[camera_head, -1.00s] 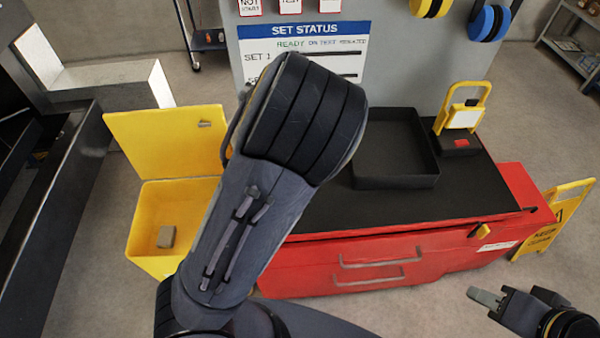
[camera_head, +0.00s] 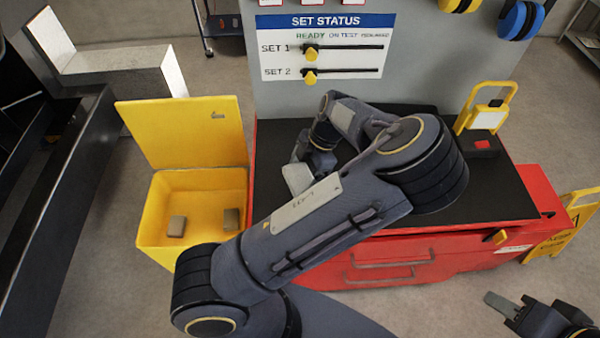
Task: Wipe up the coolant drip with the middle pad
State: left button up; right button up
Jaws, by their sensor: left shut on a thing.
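My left gripper (camera_head: 306,164) is over the left part of the black bench top (camera_head: 272,150), partly hidden by my own arm. It is shut on a pale grey block (camera_head: 298,178) that looks like a pad. I cannot tell whether the block touches the bench top. Two brownish-grey pads lie in the open yellow bin, one at left (camera_head: 177,226) and one at right (camera_head: 231,219). I cannot make out any coolant drip. My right gripper (camera_head: 496,303) is low at the right edge, away from the bench. Whether it is open or shut is unclear.
The yellow bin (camera_head: 160,205) stands left of the red cabinet (camera_head: 465,255), lid raised. A status board (camera_head: 325,45) rises behind. A yellow-handled lockout-like item (camera_head: 484,118) stands at the back right. A yellow floor sign (camera_head: 565,235) stands right of the cabinet.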

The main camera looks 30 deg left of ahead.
pick_arm(q)
jog(key=m, duration=0.2)
jog(key=m+y, duration=0.1)
jog(key=shift+s+a+t, duration=0.3)
jog(key=shift+s+t, duration=0.05)
jog(key=shift+t, duration=0.05)
jog(key=shift+f+m, duration=0.2)
jog(key=shift+m, duration=0.4)
jog(key=shift+t, duration=0.3)
jog(key=shift+f, duration=2.9)
jog(key=shift+f, duration=0.85)
jog(key=shift+w+d+r, duration=0.1)
jog(key=shift+w+d, duration=0.35)
jog(key=shift+d, duration=0.3)
jog(key=shift+w+d, duration=0.45)
jog(key=shift+d, duration=0.3)
jog(key=shift+w+d, duration=0.5)
jog(key=shift+d, duration=0.3)
jog(key=shift+w+d, duration=0.45)
jog(key=shift+d, duration=0.35)
